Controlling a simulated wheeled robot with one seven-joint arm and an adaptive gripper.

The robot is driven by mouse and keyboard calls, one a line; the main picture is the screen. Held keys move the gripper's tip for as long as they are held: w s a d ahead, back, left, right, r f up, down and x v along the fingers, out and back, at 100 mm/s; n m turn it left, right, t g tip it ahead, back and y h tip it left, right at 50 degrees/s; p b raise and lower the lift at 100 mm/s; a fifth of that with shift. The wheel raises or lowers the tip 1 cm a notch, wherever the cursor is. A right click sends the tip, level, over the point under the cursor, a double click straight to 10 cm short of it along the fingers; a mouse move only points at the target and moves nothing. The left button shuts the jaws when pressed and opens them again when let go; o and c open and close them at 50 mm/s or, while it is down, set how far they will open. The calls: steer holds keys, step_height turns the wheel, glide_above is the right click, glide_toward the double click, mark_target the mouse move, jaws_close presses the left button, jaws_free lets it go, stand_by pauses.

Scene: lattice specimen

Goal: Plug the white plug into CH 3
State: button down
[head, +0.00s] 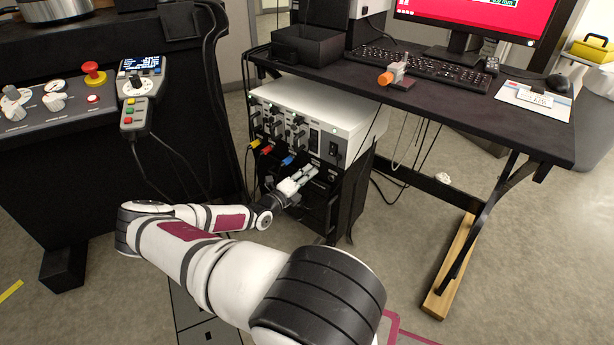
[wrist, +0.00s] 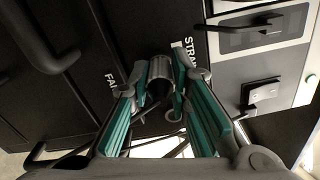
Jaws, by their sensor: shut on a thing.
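My gripper (head: 309,176) is at the front of the light-grey instrument box, by the lower right of its front panel. In the wrist view my gripper (wrist: 164,88) has its teal-padded fingers closed around a pale grey-white cylindrical plug (wrist: 159,73). Its front end faces a dark panel with partly hidden lettering, "STRA" and "FAI". In the head view the fingers hide the plug. A yellow plug (head: 255,143), a red plug (head: 267,149) and a blue plug (head: 288,160) sit along the box's front. The CH 3 marking cannot be read.
The instrument box (head: 330,105) stands under the black desk (head: 480,110), on a dark cabinet. Loose cables hang below the plugs and desk. A control console (head: 60,120) with a pendant (head: 140,85) stands at left.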

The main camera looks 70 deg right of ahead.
stand_by(0.3)
steer(key=c, duration=0.9)
jaws_free()
steer(key=shift+c, duration=0.2)
steer(key=shift+p+v, duration=0.4)
steer(key=shift+v, duration=2.1)
steer(key=v, duration=1.2)
